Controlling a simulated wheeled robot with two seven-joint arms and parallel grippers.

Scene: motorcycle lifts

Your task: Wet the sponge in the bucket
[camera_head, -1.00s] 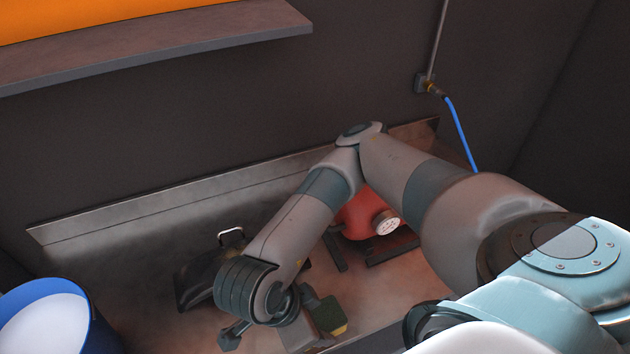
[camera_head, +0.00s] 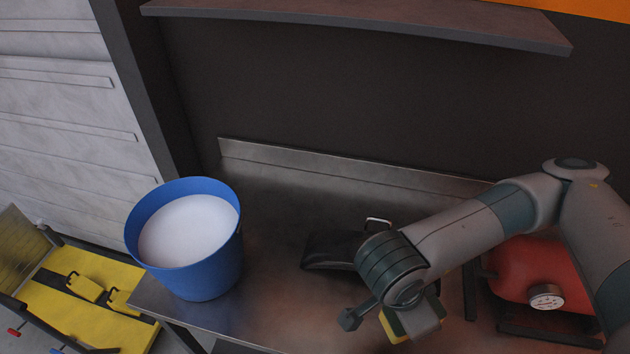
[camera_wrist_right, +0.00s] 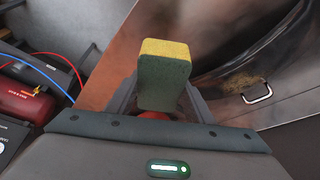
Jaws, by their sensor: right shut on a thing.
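The blue bucket (camera_head: 205,275) stands on the left end of the metal bench in the head view, with whitish liquid (camera_head: 190,230) inside it. The sponge (camera_head: 396,325) is yellow and green and shows partly below my right gripper (camera_head: 412,322), right of the bucket and well apart from it. In the right wrist view the sponge (camera_wrist_right: 164,75) stands up between the fingers of my right gripper (camera_wrist_right: 158,98), which is shut on it. Part of the sponge is hidden by the gripper in the head view. My left gripper is not in view.
A black item with a metal handle (camera_head: 335,250) lies on the bench (camera_head: 270,215) between the bucket and my right arm. A red tank with a gauge (camera_head: 525,268) is at the right. A shelf (camera_head: 360,25) overhangs the back. Yellow equipment (camera_head: 100,290) is lower left.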

